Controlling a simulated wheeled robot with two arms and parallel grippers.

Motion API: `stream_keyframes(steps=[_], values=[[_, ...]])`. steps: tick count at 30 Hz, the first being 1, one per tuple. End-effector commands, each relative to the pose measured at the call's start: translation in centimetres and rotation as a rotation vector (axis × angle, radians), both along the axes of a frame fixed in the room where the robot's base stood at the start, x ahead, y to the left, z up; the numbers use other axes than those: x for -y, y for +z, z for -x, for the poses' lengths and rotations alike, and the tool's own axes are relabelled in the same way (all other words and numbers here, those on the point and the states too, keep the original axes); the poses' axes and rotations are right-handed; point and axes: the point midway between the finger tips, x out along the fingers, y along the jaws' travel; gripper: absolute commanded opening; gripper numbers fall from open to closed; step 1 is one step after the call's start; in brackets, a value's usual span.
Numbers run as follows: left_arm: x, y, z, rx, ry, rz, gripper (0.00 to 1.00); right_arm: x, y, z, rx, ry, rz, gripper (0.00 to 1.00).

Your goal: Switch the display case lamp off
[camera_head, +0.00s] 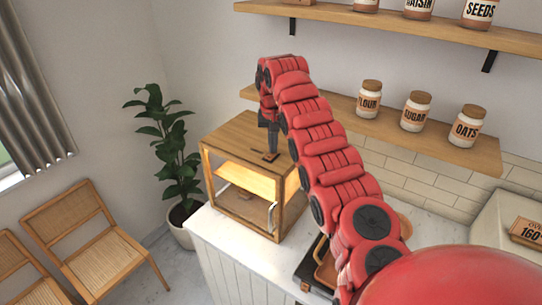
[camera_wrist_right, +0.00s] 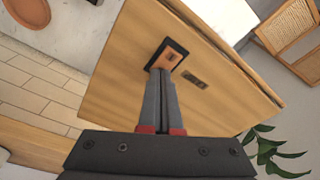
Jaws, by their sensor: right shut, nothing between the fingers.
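The wooden display case (camera_head: 243,137) stands on the white counter, with a glass front and a warm, bright glow inside. Its top fills the middle of the right wrist view (camera_wrist_right: 125,75). A small switch (camera_wrist_right: 173,52) with a dark frame and a brown face sits on that top. My right gripper (camera_wrist_right: 160,72) is shut and empty, pointing down at the switch, with its fingertips at the near edge of the switch. I cannot tell whether they touch it. In the head view the right gripper (camera_head: 272,148) is above the case top. My left gripper is not in view.
A small metal plate (camera_wrist_right: 194,80) lies beside the switch. A shelf (camera_head: 440,140) with labelled jars (camera_head: 416,111) runs along the wall to the right. A potted plant (camera_head: 170,150) stands left of the case, and chairs (camera_head: 90,240) stand further left. A dark tray lies on the counter.

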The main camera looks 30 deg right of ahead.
Motion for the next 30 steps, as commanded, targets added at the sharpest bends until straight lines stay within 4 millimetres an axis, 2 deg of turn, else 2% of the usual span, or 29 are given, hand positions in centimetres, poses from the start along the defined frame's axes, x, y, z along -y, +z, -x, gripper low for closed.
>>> stream_keyframes(steps=[6,24,30], values=[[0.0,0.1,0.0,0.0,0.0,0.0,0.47,0.0,0.2,0.0,-0.001,0.001,0.0,0.0],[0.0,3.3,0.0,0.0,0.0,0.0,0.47,-0.1,5.7,0.0,-0.001,0.002,0.0,0.0],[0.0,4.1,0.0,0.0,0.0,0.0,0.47,0.0,6.9,0.0,0.001,0.0,-0.001,0.0]])
